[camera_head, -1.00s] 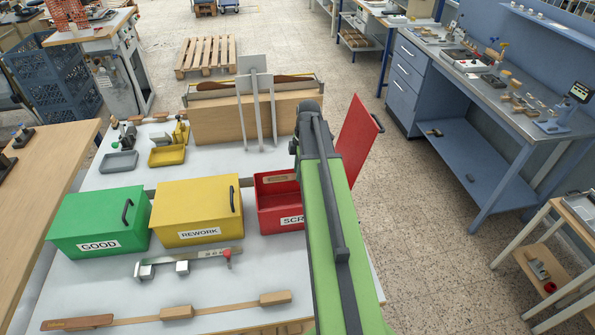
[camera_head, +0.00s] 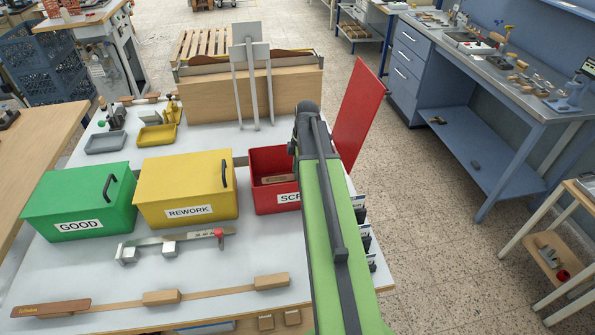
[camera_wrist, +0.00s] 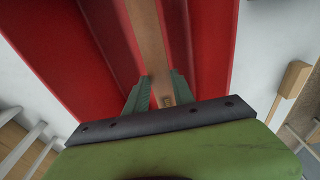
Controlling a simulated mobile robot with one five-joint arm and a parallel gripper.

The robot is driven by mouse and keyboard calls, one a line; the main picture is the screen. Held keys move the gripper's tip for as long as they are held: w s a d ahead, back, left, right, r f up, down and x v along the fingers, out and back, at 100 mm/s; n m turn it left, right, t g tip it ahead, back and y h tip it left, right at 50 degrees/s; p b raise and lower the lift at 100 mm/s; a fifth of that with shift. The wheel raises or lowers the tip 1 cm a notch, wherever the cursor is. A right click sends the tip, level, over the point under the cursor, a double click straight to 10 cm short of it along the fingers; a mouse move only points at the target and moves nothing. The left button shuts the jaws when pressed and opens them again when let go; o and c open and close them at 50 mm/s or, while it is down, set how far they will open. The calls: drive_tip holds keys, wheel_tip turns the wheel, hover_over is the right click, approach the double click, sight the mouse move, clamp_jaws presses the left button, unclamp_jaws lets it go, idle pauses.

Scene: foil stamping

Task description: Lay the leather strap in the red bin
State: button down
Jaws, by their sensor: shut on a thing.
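The red bin (camera_head: 254,200) stands at the right of a row of bins on the white table, with its lid (camera_head: 355,115) raised open at the right. My gripper (camera_wrist: 160,92) is shut on a tan leather strap (camera_wrist: 147,35) in the wrist view, with red bin walls around it. The strap runs up and away from between the green fingers. In the head view my arm covers the gripper and the bin's right part. A small tan piece (camera_head: 278,179) shows inside the bin; I cannot tell whether it is the held strap.
A closed yellow bin (camera_head: 186,186) and a closed green bin (camera_head: 78,200) stand to the left. A ruler-like fixture (camera_head: 170,243) and a brown strip with wooden blocks (camera_head: 161,297) lie in front. A wooden box with metal uprights (camera_head: 195,97) stands behind.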

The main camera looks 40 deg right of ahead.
wheel_tip(320, 180, down, 6)
drive_tip(key=b, duration=0.5)
drive_tip(key=c, duration=1)
unclamp_jaws()
drive_tip(key=shift+r, duration=0.1)
wheel_tip(320, 180, up, 16)
drive_tip(key=p, duration=1.6)
